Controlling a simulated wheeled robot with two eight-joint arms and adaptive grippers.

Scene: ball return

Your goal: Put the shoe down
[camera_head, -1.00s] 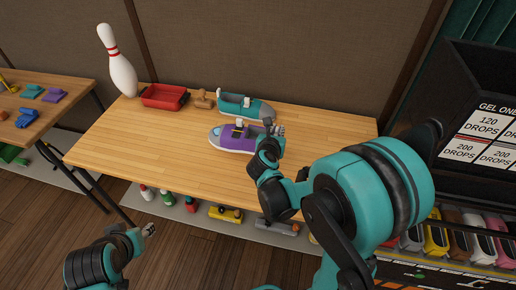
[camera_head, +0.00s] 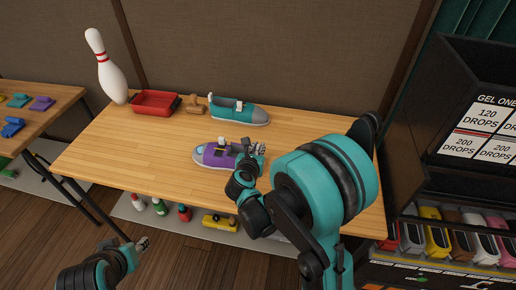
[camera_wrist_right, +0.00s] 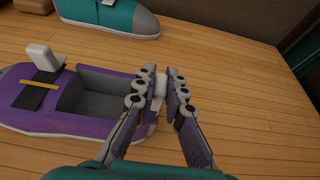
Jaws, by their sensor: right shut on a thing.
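The purple shoe (camera_head: 214,156) has a grey toe, a white tongue and a yellow stripe. It is level at the middle of the wooden table (camera_head: 130,160), toe to the left; I cannot tell whether its sole touches the top. My right gripper (camera_head: 256,150) is shut on its heel end. In the right wrist view the fingers (camera_wrist_right: 162,84) stand either side of a pale piece at the heel of the purple shoe (camera_wrist_right: 75,122). My left gripper (camera_head: 142,243) is low in front of the table, away from the shoe; its jaws are too small to read.
A teal shoe (camera_head: 238,110) lies behind the purple one. A wooden stamp-like piece (camera_head: 194,104), a red tray (camera_head: 155,103) and a white bowling pin (camera_head: 112,75) stand at the back left. A black dispenser (camera_head: 455,165) is at the right. The table's front left is clear.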

